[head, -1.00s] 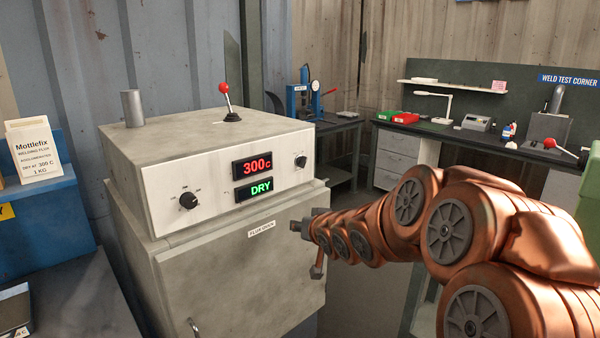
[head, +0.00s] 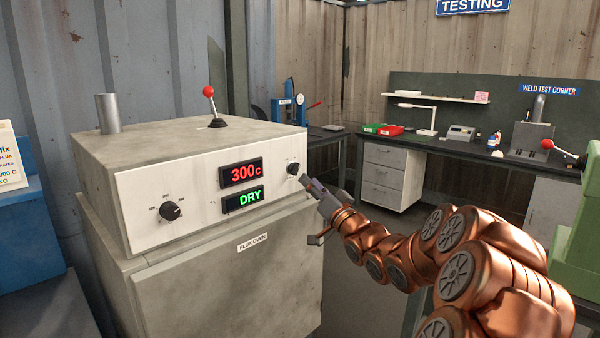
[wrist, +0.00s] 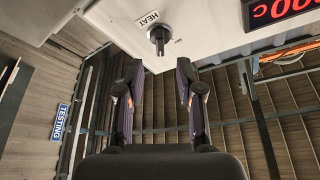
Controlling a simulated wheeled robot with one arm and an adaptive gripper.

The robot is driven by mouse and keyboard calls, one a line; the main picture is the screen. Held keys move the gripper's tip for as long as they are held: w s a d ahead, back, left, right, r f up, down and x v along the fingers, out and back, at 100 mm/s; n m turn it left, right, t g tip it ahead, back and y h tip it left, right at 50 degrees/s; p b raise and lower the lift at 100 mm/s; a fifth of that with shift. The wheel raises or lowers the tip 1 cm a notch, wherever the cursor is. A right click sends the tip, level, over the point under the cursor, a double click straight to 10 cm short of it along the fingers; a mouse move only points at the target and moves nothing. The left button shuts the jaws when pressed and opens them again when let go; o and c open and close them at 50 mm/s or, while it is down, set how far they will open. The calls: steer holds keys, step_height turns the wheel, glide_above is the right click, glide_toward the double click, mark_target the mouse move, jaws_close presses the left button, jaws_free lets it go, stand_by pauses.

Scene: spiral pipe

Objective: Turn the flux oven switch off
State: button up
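The flux oven (head: 225,285) is a pale grey box with a white front panel. Its lit displays read 300c in red and DRY in green. A small dark knob (head: 293,168) sits at the panel's right end; in the wrist view a dark knob (wrist: 158,38) shows beside a HEAT label. A larger black knob (head: 170,210) is at the panel's left. A red-balled lever (head: 212,105) stands upright on top. My gripper (head: 308,181) is just right of and below the small knob. In the wrist view its fingers (wrist: 158,72) are apart and empty, the knob beyond them.
A workbench (head: 425,145) with drawers stands at the back right, with trays and a red-balled lever device (head: 532,140). A blue stand (head: 30,220) is close on the oven's left. Open floor shows between oven and bench.

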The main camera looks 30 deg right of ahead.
mark_target(298, 170)
steer(key=shift+p+x, duration=0.6)
steer(key=shift+x, duration=2.5)
jaws_close()
